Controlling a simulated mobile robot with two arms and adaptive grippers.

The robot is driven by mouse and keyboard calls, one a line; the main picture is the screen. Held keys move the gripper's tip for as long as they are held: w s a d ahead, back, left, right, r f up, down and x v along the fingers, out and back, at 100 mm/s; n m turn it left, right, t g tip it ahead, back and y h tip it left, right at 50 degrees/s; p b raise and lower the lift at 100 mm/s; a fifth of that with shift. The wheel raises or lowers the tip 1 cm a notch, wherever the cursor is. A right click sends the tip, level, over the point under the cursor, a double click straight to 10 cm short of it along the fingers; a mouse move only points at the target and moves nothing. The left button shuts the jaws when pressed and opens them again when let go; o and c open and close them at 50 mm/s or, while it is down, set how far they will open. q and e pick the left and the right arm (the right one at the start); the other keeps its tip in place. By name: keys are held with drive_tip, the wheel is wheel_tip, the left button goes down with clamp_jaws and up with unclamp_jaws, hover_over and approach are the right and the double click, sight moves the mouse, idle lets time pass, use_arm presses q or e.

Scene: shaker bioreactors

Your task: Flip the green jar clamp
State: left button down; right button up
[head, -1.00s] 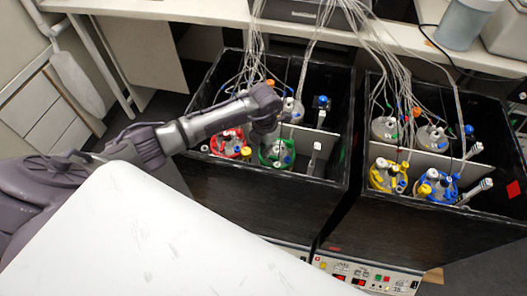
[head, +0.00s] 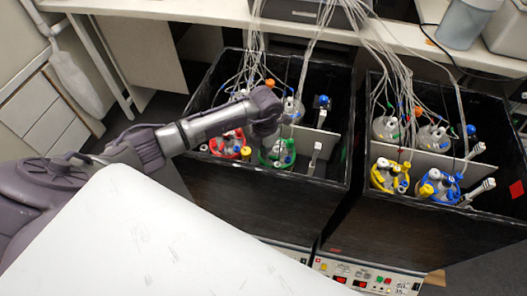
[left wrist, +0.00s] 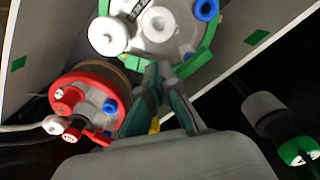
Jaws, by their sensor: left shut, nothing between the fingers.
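The green jar clamp (head: 268,158) is around a jar in the left black box in the head view, partly hidden by my arm. In the left wrist view the green clamp (left wrist: 201,60) curves around the jar lid (left wrist: 160,36) at the top. My left gripper (left wrist: 160,76) is shut and empty, with its fingertips at the clamp's lower edge. I cannot tell if they touch it. In the head view the left gripper (head: 266,141) is over the near side of the green jar, its fingers mostly hidden. My right gripper is not in view.
A red-clamped jar (left wrist: 92,100) stands close on the left. A white divider (head: 318,138) and the black box's walls (head: 346,150) surround the jars. Tubes (head: 315,40) hang from above. The right box (head: 380,215) holds yellow- and blue-clamped jars.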

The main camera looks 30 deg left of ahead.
use_arm(q)
drive_tip(key=shift+f, duration=0.25)
drive_tip(key=shift+r, duration=0.15)
drive_tip(key=shift+r+p, duration=2.55)
drive_tip(key=shift+r, duration=0.9)
